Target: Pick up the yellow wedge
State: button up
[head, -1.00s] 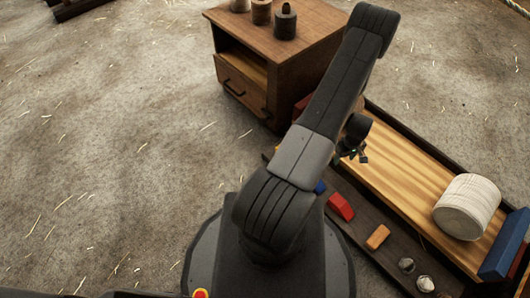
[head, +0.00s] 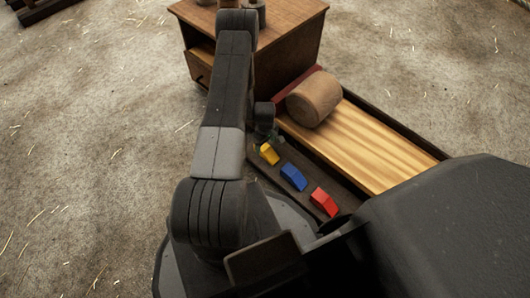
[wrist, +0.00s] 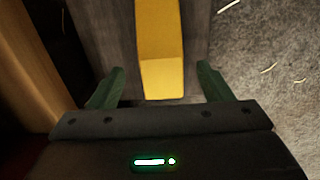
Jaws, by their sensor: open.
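The yellow wedge (head: 269,154) lies on a dark wooden ledge (head: 312,184), at the far end of a row of coloured wedges in the head view. In the wrist view the yellow wedge (wrist: 161,50) runs up the middle of the picture, and its top end is cut off by the frame. My gripper (wrist: 160,88) is open, with one green finger to each side of the wedge's near end. There is a gap between each finger and the wedge. In the head view my gripper (head: 267,136) is small and partly hidden by my arm, just above the wedge.
A blue wedge (head: 293,177) and a red wedge (head: 324,202) lie on the same ledge. A brown cylinder (head: 314,99) rests on the light wooden board (head: 370,145) beside it. A wooden cabinet (head: 285,45) stands behind. Bare floor lies to the left.

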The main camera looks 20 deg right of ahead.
aim_at(265, 148)
notch_tip(265, 148, down, 4)
jog(key=shift+f+b, duration=0.15)
jog(key=shift+b, duration=0.7)
jog(key=c, duration=1.2)
jog(key=shift+o, duration=0.2)
